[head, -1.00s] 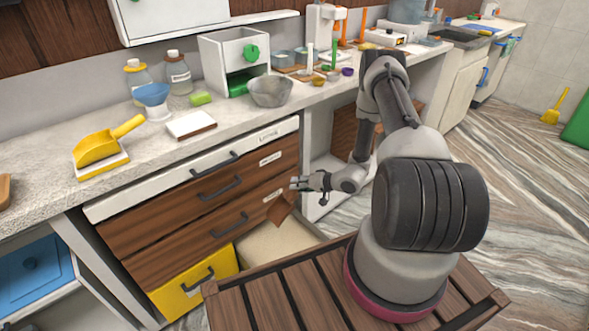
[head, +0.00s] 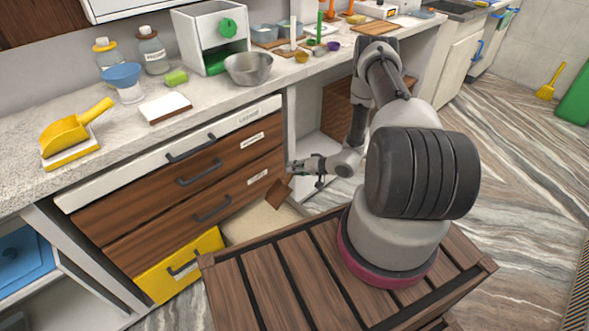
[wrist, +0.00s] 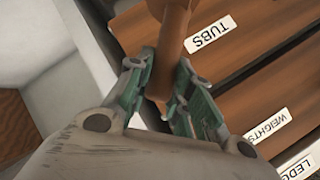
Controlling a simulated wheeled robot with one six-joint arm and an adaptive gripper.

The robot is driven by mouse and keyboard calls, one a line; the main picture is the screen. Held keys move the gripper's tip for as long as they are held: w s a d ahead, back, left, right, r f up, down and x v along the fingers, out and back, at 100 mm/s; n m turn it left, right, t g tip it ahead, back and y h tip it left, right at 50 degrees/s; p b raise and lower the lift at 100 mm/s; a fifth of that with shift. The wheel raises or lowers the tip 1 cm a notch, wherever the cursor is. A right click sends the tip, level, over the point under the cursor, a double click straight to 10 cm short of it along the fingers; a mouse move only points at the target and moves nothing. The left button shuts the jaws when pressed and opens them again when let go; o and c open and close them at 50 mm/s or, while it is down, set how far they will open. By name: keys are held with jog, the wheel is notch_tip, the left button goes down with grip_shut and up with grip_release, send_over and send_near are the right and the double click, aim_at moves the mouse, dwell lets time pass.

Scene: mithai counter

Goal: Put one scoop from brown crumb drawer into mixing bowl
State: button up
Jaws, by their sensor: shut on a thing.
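My gripper (head: 297,166) is in front of the right end of the drawer unit, below counter height. In the wrist view my gripper (wrist: 163,95) is shut on the brown handle of a wooden tool (wrist: 168,35). The tool's flat brown end (head: 279,192) hangs below the fingers in the head view; I cannot tell whether it carries anything. A grey metal bowl (head: 248,69), likely the mixing bowl, stands on the counter. The yellow bottom drawer (head: 180,266) has a black handle; beside it is a cream surface (head: 262,222). No brown crumbs are visible.
The wooden drawers (head: 195,186) carry labels; "TUBS" (wrist: 210,33) and "WEIGHTS" (wrist: 267,126) read in the wrist view. A yellow scoop (head: 72,133), white board (head: 165,108), blue funnel (head: 121,78) and white dispenser (head: 212,38) stand on the counter.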

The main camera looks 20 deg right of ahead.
aim_at(277, 207)
notch_tip(277, 207, down, 12)
jog(key=s+a+f, duration=0.1)
jog(key=a, duration=0.2)
jog(key=shift+m+y, duration=0.6)
jog(key=a+f, duration=0.1)
jog(key=a, duration=0.1)
jog(key=s+a+f, duration=0.1)
jog(key=a, duration=0.1)
jog(key=s+a+f, duration=0.1)
jog(key=a, duration=0.2)
jog(key=shift+f, duration=0.15)
jog(key=d+r+y, duration=0.1)
jog(key=d+r, duration=0.1)
jog(key=w+d+r+m, duration=0.1)
jog(key=d+r, duration=0.1)
jog(key=r, duration=0.1)
jog(key=w+d+r+m+y, duration=0.1)
jog(key=d+r, duration=0.1)
jog(key=r, duration=0.1)
jog(key=shift+d+r+y, duration=0.1)
jog(key=shift+d+y, duration=0.2)
jog(key=shift+d, duration=0.05)
jog(key=shift+w+d+r+m, duration=0.1)
jog(key=shift+d+r+m, duration=0.2)
jog(key=shift+d+r, duration=0.1)
